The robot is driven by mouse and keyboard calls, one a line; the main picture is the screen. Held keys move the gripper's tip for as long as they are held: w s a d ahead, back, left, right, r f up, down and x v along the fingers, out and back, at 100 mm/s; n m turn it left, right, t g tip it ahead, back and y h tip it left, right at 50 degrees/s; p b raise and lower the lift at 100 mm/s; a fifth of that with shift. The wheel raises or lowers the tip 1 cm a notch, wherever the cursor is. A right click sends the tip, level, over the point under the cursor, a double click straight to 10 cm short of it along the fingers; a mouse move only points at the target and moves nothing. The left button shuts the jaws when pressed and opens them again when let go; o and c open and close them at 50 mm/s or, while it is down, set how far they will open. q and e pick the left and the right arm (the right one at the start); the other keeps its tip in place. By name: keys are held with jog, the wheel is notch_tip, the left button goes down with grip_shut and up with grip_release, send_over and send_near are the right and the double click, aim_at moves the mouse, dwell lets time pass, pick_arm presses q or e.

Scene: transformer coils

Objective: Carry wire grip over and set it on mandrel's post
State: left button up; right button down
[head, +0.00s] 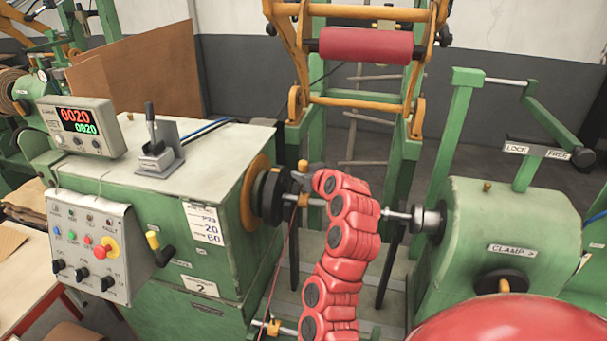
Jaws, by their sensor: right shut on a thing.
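My right arm rises from the bottom middle of the head view, and its dark gripper (301,180) is at the left end of the mandrel (318,202). The gripper is shut on the wire grip, a small yellow piece (303,200), mostly hidden by the fingers and wrist. A thin red wire (287,238) runs down from there. A small brass peg (302,165) shows just above the gripper; I cannot tell whether it is the mandrel's post. I cannot tell whether the wire grip touches the post. My left gripper is not in view.
The green headstock (165,215) with its dark chuck (270,195) stands left of the gripper. The green tailstock (510,225) stands to the right. A yellow frame with a red roller (366,46) stands behind. A control panel (95,245) hangs at the left.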

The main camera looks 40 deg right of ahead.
jog(key=shift+f+b, duration=0.85)
jog(key=shift+f, duration=0.35)
jog(key=shift+f+b, duration=0.75)
jog(key=shift+f, duration=0.05)
jog(key=c, duration=0.5)
grip_release()
jog(key=shift+r, duration=0.1)
